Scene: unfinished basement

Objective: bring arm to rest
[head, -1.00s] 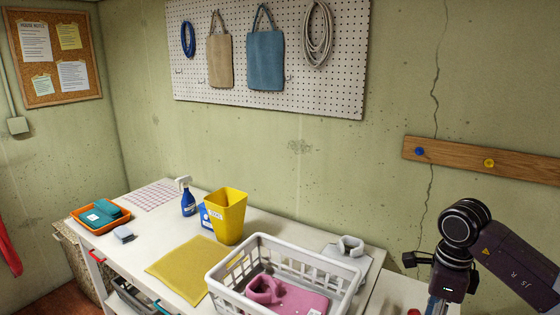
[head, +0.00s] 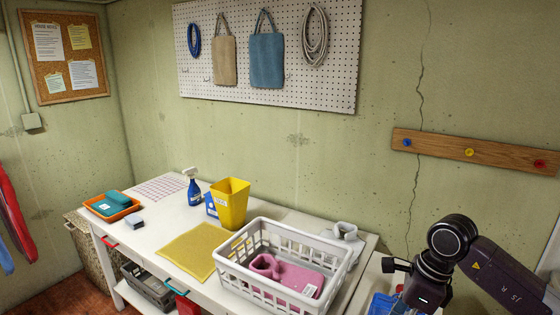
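My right arm comes in from the right edge of the head view, with a dark wrist. Its gripper (head: 403,302) points down at the bottom right, beside the white table. Its fingertips are mostly cut off or hidden, so I cannot see whether it is open or holds anything. My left arm and gripper are not in view.
A white basket (head: 238,274) with a pink item (head: 290,275) stands on the table (head: 150,235). A yellow bin (head: 232,205), spray bottle (head: 194,192), yellow mat (head: 196,250) and orange tray (head: 108,213) are further left. A blue object (head: 381,305) lies near my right gripper.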

